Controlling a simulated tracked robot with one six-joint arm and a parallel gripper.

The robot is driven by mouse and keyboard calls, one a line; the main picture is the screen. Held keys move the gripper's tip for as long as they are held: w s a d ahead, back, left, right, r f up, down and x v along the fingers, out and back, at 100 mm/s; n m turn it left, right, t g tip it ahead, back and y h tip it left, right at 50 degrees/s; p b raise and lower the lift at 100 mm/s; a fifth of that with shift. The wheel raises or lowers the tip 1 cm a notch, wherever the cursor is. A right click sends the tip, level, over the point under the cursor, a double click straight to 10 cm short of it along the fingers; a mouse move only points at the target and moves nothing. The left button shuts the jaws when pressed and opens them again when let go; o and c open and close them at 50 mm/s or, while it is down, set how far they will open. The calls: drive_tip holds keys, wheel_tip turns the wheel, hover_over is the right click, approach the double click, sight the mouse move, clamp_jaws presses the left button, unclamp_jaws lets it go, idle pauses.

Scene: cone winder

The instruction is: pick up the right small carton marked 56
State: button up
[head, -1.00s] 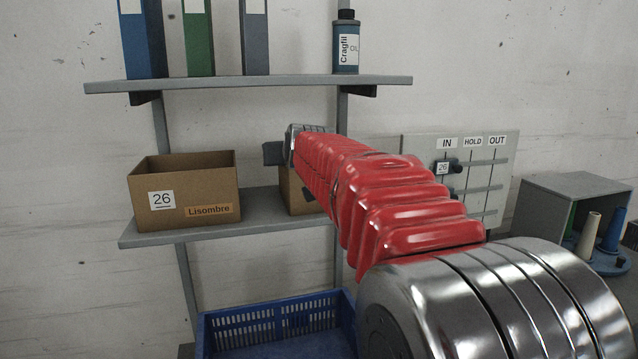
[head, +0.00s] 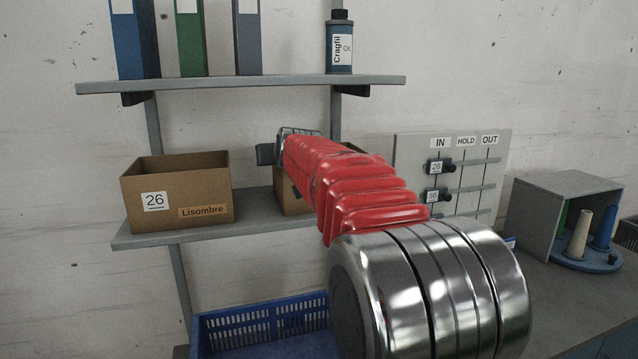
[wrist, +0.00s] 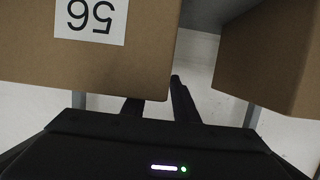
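The carton marked 56 fills the upper left of the wrist view (wrist: 95,65), its label upside down there. In the head view this carton (head: 292,202) stands on the lower shelf, mostly hidden behind my arm. My gripper (wrist: 157,99) is at its upper edge. One dark finger goes behind the carton's front face, apparently inside it. The other lies just outside the side wall, towards the other carton. The fingers are apart, with that side wall seemingly between them. I cannot tell whether they touch it. In the head view the fingers are hidden.
A carton marked 26, labelled Lisombre (head: 178,200), stands left on the same shelf (head: 150,238), with a gap between cartons. An upper shelf (head: 240,85) holds binders and a bottle (head: 340,45). A blue crate (head: 255,325) is below. A tag board (head: 410,160) hangs right.

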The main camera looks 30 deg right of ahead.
drive_tip(key=shift+x, duration=0.85)
drive_tip(key=shift+c, duration=0.7)
clamp_jaws()
idle(0.5)
